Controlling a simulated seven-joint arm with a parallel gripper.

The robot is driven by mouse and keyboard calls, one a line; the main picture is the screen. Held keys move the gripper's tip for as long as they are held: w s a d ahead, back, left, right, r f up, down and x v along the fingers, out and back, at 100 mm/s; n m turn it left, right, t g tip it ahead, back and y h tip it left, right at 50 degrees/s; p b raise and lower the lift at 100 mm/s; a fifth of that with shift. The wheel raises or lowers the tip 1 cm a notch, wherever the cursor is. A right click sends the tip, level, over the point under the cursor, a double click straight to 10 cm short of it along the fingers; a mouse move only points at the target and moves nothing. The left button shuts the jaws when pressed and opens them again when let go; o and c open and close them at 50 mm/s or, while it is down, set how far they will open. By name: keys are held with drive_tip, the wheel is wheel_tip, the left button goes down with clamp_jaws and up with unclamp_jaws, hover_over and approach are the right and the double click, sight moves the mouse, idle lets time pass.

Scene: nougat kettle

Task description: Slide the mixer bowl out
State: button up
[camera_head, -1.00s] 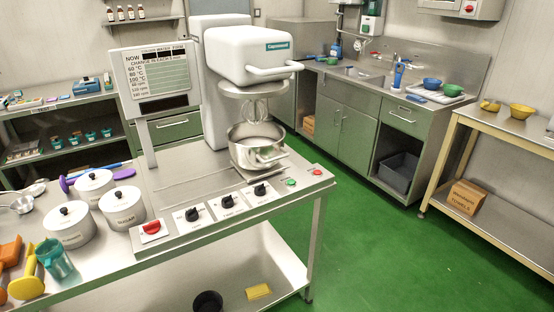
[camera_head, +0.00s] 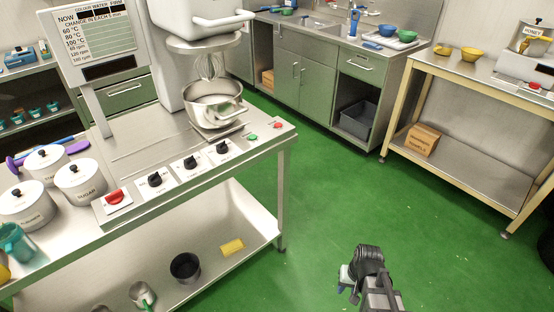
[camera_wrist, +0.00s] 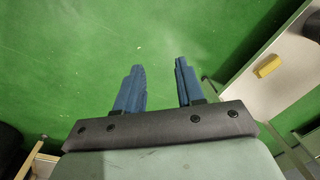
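The steel mixer bowl (camera_head: 213,104) sits under the white mixer head (camera_head: 207,14) on the steel table, with a handle (camera_head: 234,117) on its front right side. The wire whisk (camera_head: 211,65) hangs just above and partly into the bowl's mouth. My gripper (camera_wrist: 158,88) shows in the wrist view with two blue fingers apart and nothing between them, over the green floor. In the head view my arm is at the bottom right, well away from the bowl. The bowl is not in the wrist view.
Control knobs (camera_head: 191,162), a red switch (camera_head: 115,197) and a green button (camera_head: 252,138) line the table's front. White canisters (camera_head: 80,181) stand at left. A yellow block (camera_head: 232,247) and dark pot (camera_head: 185,267) lie on the lower shelf. The green floor (camera_head: 330,200) is clear.

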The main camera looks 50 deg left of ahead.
drive_tip(key=s+a+r+n+y, duration=0.1)
drive_tip(key=a+r+y, duration=0.1)
drive_tip(key=a+r, duration=0.55)
drive_tip(key=s+a+r+y, duration=0.15)
drive_tip(key=a+r, duration=0.35)
drive_tip(key=a, duration=0.6)
drive_tip(key=m+y, duration=0.9)
drive_tip(key=y, duration=0.3)
approach(238, 114)
drive_tip(key=shift+t+h, duration=0.25)
drive_tip(key=shift+t, duration=0.15)
drive_tip(key=x, duration=1)
drive_tip(key=shift+s+a+r, duration=0.15)
drive_tip(key=shift+s+a, duration=0.15)
drive_tip(key=shift+a, duration=0.15)
clamp_jaws()
